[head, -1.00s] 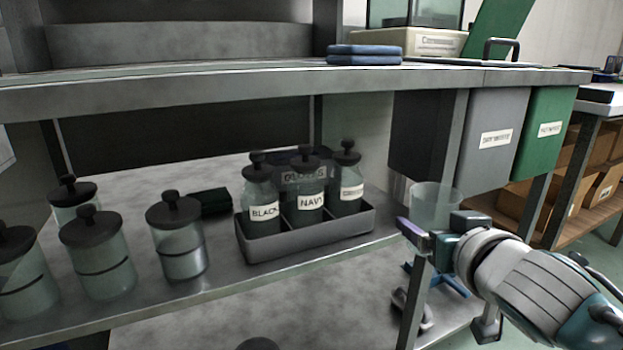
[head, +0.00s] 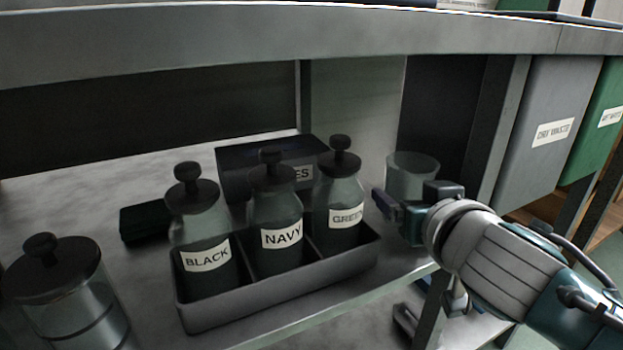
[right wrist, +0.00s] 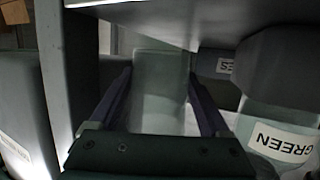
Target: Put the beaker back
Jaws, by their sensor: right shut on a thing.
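The beaker (head: 412,170) is a clear, greenish glass cup. My right gripper (head: 398,206) is shut on it at the right end of the lower shelf, just right of the tray of bottles. In the right wrist view the beaker (right wrist: 160,85) stands between the two fingers. Part of the beaker is hidden behind the gripper in the head view, and I cannot tell whether its base touches the shelf. My left gripper is not in view.
A grey divided tray (head: 275,290) holds bottles labelled BLACK (head: 205,258), NAVY (head: 281,236) and GREEN (head: 345,215). A dark GLOVES box (head: 235,165) stands behind. A lidded jar (head: 70,290) is at left. The worktop (head: 300,35) overhangs the shelf.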

